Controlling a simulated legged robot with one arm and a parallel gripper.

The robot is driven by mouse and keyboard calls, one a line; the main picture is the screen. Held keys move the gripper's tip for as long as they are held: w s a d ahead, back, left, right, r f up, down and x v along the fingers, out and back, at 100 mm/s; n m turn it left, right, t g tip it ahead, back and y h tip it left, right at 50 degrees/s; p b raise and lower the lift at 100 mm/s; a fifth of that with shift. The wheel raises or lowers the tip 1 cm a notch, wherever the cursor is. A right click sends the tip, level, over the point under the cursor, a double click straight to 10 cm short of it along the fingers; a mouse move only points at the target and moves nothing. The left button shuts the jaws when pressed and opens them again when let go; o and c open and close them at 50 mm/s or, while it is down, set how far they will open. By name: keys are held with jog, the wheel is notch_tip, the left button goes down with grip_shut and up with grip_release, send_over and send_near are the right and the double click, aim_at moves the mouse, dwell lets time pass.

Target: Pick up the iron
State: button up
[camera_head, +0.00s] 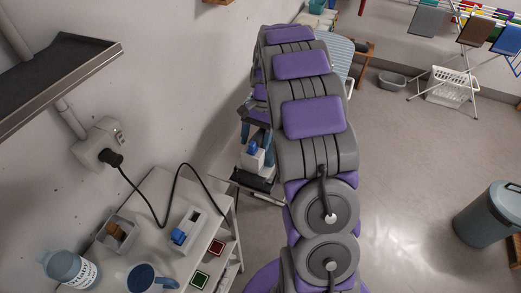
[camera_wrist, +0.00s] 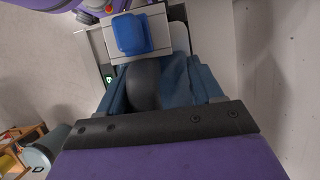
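My gripper (camera_head: 256,128) hangs at the left of my folded arm and points down. Its blue fingers stand apart in the wrist view (camera_wrist: 150,80). A dark rounded form (camera_wrist: 144,84) shows between them; I cannot tell whether they touch it. A white block with a blue pad (camera_head: 253,155) sits just below the gripper and shows past the fingers in the wrist view (camera_wrist: 131,34). I cannot tell whether this is the iron. Another white item with a blue part (camera_head: 187,231) lies on the white table. No iron is plainly recognisable.
The white table (camera_head: 160,192) also holds a bottle (camera_head: 68,268), a blue mug (camera_head: 146,278) and a small box (camera_head: 118,233). A black cord (camera_head: 152,210) runs from the wall plug. A dark shelf (camera_head: 50,75) juts out at left. Open floor lies right, with a bin (camera_head: 490,218).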

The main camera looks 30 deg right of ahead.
aim_at(262, 130)
jog(key=d, duration=0.4)
jog(key=shift+d+f, duration=0.2)
jog(key=shift+f, duration=0.1)
jog(key=shift+c, duration=1.8)
jog(key=a, duration=0.2)
jog(key=shift+a+r, duration=0.1)
jog(key=shift+a, duration=0.2)
jog(key=c, duration=0.4)
jog(key=shift+a, duration=0.1)
jog(key=shift+c, duration=1.8)
jog(key=shift+d, duration=0.85)
grip_shut()
jog(key=shift+w+a+r, duration=0.1)
jog(key=shift+a+r, duration=0.2)
jog(key=shift+a, duration=0.2)
notch_tip(262, 130, up, 2)
jog(key=shift+r+p, duration=0.25)
jog(key=shift+p, duration=0.45)
jog(key=s+d+r+p, duration=0.1)
jog(key=s+d, duration=0.2)
jog(key=s, duration=0.4)
jog(key=s+d+r+p, duration=0.1)
jog(key=s+d+p, duration=0.1)
jog(key=s+d, duration=0.2)
jog(key=s, duration=0.3)
jog(key=shift+s, duration=0.3)
